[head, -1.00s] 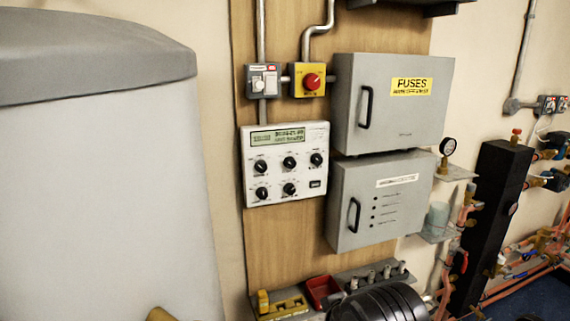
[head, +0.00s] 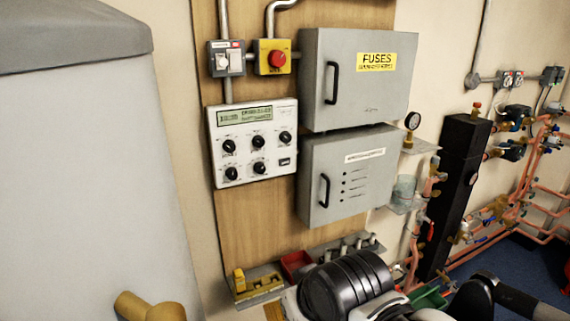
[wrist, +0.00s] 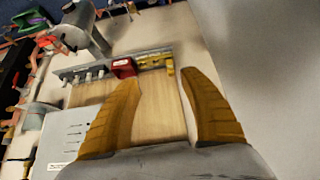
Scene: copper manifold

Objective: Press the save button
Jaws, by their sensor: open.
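A white control panel (head: 255,144) with a green display (head: 244,116) and several black knobs is fixed to the wooden board in the head view. A small dark rectangular button (head: 285,161) sits at its lower right; its label is too small to read, so I cannot tell if it is the save button. My gripper (wrist: 163,80) shows in the wrist view with two yellow-brown fingers spread apart and nothing between them. The fingers are over the wooden board, apart from the shelf beyond. The white panel cannot be made out in the wrist view.
Two grey cabinets (head: 357,80) (head: 349,180) stand out from the wall right of the panel. A red-knobbed yellow switch (head: 277,57) is above it. A shelf below holds a red bin (wrist: 122,68). A large grey tank (head: 85,190) fills the left.

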